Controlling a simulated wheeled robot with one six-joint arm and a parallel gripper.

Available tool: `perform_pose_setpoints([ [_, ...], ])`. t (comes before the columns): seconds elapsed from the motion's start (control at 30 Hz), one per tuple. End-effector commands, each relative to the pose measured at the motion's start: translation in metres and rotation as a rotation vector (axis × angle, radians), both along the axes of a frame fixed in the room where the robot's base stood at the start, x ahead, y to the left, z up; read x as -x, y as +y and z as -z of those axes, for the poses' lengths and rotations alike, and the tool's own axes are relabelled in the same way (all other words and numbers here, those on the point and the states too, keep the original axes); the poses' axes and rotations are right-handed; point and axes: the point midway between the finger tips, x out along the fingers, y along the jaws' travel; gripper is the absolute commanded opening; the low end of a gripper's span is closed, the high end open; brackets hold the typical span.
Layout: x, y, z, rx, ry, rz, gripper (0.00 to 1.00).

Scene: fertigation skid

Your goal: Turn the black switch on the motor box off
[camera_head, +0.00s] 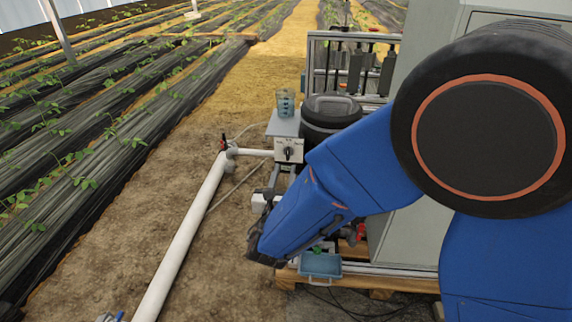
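The motor box (289,150) is a small pale box below a grey shelf, left of a black round tank. The black switch (288,152) is a small dark knob on its front face. At this size I cannot tell its exact setting. My blue arm comes in from the right and bends down in front of the skid, its dark wrist end below the box. Small pale and grey parts show at the arm's left edge, just below the box; I cannot tell whether they belong to my gripper. The fingers cannot be made out.
A white pipe (185,240) runs along the ground at left, with a red-handled valve (223,143). A blue tray (320,265) sits low in front. A grey cabinet (412,225) stands at right. Bare soil lies left.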

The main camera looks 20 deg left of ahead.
Motion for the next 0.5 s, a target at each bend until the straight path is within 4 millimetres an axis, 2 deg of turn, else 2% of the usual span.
perform_pose_setpoints([
  [0.03, 0.012, -0.001, 0.0, 0.0, 0.001, -0.004, 0.28],
  [0.2, 0.044, -0.009, 0.0, 0.0, 0.001, -0.004, 0.28],
  [0.5, 0.091, -0.02, 0.0, -0.001, 0.0, -0.004, 0.28],
])
